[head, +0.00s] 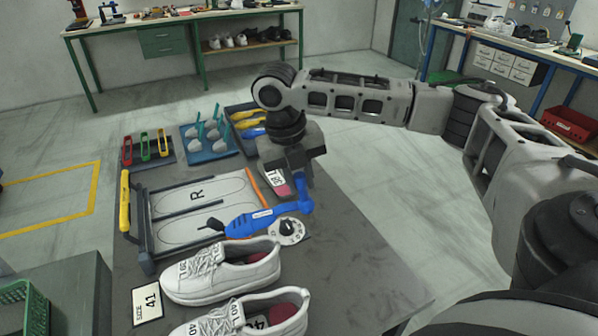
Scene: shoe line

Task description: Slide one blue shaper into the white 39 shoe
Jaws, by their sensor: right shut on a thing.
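My right gripper (292,166) points down over the grey table and is shut on the upright part of a blue shaper (258,217). The shaper's long body stretches to the left from that upright part and bears a white label. It appears above the table; the exact height is unclear. White laced shoes stand at the front: one whole shoe (210,276) and one cut off by the lower edge (240,318). My left gripper is out of view.
A frame with foot outlines marked R (148,221) lies left of the shaper. A round dial-like thing (289,231) is beside the shaper. Behind are a tray with yellow and blue pieces (235,110) and a blue tray of grey forms (190,158). The table's right front is clear.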

